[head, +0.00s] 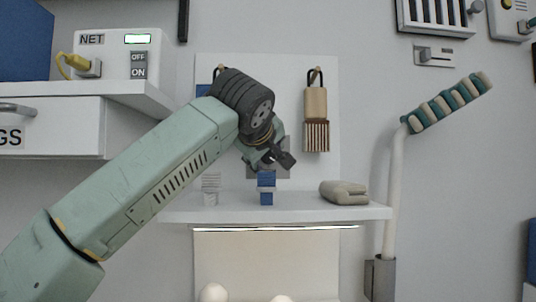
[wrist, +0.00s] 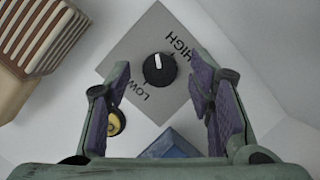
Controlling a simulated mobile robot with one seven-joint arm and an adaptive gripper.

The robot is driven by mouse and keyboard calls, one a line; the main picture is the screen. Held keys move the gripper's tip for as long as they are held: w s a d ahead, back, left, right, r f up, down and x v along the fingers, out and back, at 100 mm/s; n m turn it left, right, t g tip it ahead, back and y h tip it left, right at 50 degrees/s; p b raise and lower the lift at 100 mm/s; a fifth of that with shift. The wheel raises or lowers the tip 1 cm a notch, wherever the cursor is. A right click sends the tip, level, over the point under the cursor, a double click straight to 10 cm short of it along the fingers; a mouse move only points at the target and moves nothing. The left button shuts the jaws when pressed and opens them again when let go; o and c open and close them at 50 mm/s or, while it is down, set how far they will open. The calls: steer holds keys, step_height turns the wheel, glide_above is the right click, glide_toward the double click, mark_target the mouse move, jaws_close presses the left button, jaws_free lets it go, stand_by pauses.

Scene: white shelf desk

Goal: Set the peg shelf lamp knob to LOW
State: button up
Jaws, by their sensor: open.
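The lamp knob (wrist: 160,69) is round and black with a short white mark. It sits on a grey plate (wrist: 140,42) lettered HIGH at upper right and LOW at lower left, slanted in the wrist view. The white mark points up in that picture, not at the LOW lettering. My gripper (wrist: 160,84) is open and empty, its purple-padded fingers on either side of the knob in the picture, with no visible contact. In the head view, my gripper (head: 277,158) is in front of the grey plate (head: 283,171) above the shelf; the knob is hidden there.
Below the plate, a blue block stack (head: 266,180) stands on the white shelf (head: 300,212); blue also shows low in the wrist view (wrist: 172,146). A brush (head: 316,105) hangs at right.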

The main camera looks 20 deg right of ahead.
steer(key=shift+w+d+f, duration=0.1)
steer(key=shift+w+d, duration=0.1)
steer(key=shift+w, duration=0.2)
steer(key=c, duration=1.1)
steer(key=n+b, duration=0.1)
steer(key=n+h, duration=0.1)
steer(key=shift+a+f+n+b, duration=0.1)
steer(key=shift+f+n+b, duration=0.2)
steer(key=shift+b, duration=0.1)
steer(key=shift+c, duration=0.2)
steer(key=shift+r+n+h, duration=0.2)
steer(key=shift+n+h, duration=0.3)
